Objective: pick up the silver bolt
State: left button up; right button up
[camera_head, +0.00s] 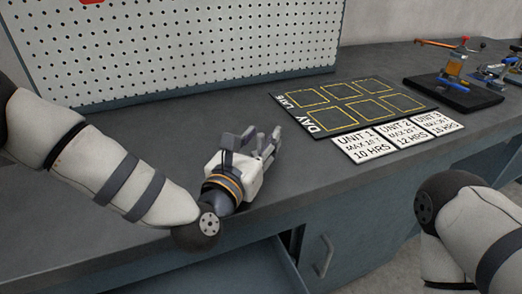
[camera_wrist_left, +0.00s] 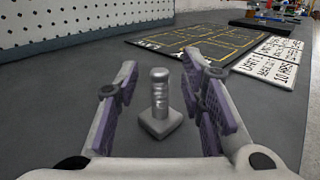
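The silver bolt (camera_wrist_left: 160,104) stands upright on its square head on the grey bench top in the left wrist view. It is between the two spread fingers of my left gripper (camera_wrist_left: 160,100), with a gap showing on each side. In the head view my left gripper (camera_head: 256,143) is low over the bench near its front edge, and I cannot make out the bolt there. My right arm shows at the right of the head view, but its gripper is out of the picture.
A black mat with yellow-outlined squares (camera_head: 327,106) lies right of the gripper, with white unit cards (camera_head: 368,147) along its front. A coil-winding device on a black base (camera_head: 463,97) stands farther right. A white pegboard (camera_head: 190,45) rises behind. An open drawer (camera_head: 245,270) is below.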

pick_arm(q)
grip_shut()
